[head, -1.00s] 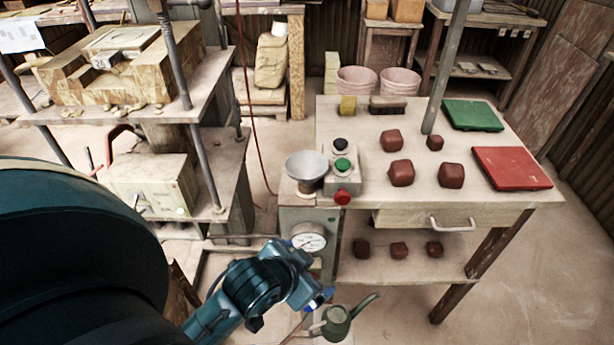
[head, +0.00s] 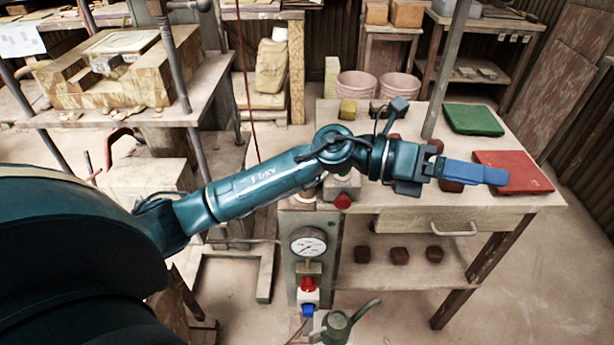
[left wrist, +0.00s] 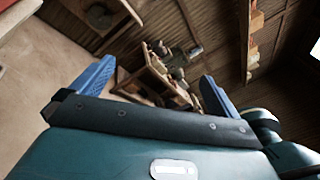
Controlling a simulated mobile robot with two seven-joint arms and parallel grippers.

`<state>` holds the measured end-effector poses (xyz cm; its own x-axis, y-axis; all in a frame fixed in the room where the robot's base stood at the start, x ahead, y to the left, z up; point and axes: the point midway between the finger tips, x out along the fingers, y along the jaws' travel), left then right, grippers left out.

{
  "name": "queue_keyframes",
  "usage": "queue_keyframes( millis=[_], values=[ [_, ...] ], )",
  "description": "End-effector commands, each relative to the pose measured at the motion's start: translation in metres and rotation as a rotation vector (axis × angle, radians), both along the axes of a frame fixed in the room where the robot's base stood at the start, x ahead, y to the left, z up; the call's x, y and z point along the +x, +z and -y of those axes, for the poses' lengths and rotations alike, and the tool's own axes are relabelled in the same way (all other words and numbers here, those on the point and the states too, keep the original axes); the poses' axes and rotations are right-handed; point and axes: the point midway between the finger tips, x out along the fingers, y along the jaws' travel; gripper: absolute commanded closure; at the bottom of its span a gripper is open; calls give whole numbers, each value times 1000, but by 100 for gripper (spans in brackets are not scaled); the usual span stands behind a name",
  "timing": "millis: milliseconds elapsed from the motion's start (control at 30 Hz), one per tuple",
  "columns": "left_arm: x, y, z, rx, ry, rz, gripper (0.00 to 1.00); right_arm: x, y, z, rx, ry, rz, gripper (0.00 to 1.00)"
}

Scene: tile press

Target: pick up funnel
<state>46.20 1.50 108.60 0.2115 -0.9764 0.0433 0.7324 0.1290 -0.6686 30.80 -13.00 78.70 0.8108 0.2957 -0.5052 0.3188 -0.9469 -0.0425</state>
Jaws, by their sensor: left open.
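The funnel is hidden in the head view behind my left arm, which lies across the control-box end of the table. My left gripper (head: 492,175) points right over the table, above the red clay lumps and beside the red board. Its blue fingers overlap in the head view. In the left wrist view the two fingers stand wide apart, so the gripper (left wrist: 158,72) is open, with nothing between them. My right gripper is in neither view.
The table carries a red board (head: 512,171), a green board (head: 472,119) and a yellow block (head: 347,109). A pole (head: 449,70) rises from it. A gauge (head: 308,243) is on the front panel. A watering can (head: 337,325) stands below. The press stands left.

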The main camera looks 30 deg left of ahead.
Motion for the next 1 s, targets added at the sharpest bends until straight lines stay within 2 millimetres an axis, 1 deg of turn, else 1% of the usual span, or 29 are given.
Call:
queue_keyframes(
  millis=[33, 67, 100, 133, 167, 200, 233, 267, 300, 367, 400, 500, 600, 667, 767, 900, 1000],
  values=[
    [5, -15, -8, 179, -58, 80, 0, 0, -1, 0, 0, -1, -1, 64],
    [7, -26, -16, 288, -94, 119, 0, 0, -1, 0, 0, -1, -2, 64],
    [12, -41, -30, 439, -138, 159, 0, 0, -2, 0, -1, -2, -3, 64],
    [16, -51, -44, 551, -169, 183, 0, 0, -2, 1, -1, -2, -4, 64],
    [21, -60, -61, 662, -193, 199, 0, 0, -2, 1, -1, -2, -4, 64],
    [28, -69, -86, 807, -223, 208, 0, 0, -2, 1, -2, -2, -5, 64],
    [33, -74, -106, 910, -241, 209, 0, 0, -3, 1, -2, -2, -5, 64],
    [37, -76, -127, 1008, -255, 202, 0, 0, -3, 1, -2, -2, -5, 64],
    [42, -77, -154, 1128, -271, 185, 0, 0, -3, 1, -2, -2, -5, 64],
    [47, -74, -193, 1283, -287, 147, 0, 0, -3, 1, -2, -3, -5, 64],
    [49, -70, -216, 1368, -292, 116, 0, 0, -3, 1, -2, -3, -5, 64],
    [48, -59, -259, 1521, -299, 42, 0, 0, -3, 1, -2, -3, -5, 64],
    [46, -52, -282, 1600, -303, -6, 0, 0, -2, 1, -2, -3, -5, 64],
    [45, -54, -289, 1620, -305, -24, 0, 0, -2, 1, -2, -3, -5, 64],
    [44, -69, -291, 1628, -309, -33, 0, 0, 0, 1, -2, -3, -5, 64],
    [43, -97, -290, 1626, -310, -31, 0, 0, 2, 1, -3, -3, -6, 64],
    [44, -113, -290, 1624, -310, -29, 0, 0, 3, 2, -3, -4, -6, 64]
  ],
)
